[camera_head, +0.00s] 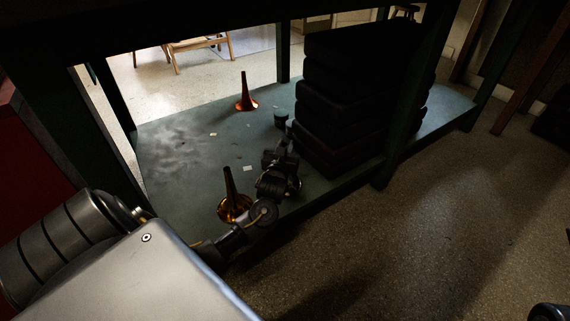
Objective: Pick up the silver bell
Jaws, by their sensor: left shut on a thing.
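My left arm reaches from the lower left onto the low green shelf (185,165). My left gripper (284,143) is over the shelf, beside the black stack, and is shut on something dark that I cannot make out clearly. A small dark cup-like thing (281,118) shows just beyond the fingers; I cannot tell whether it is what they hold. No bell looks plainly silver here. A copper-red bell (246,103) stands flare down at the back of the shelf. A golden bell (233,207) stands flare down near the front, beside my left arm and partly hidden by it. My right gripper is not in view.
A tall stack of black cases (350,100) fills the shelf right of my gripper. Green table legs (400,110) and the dark tabletop above frame the shelf. Small pale scraps (248,168) lie on it. The left part of the shelf is largely clear.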

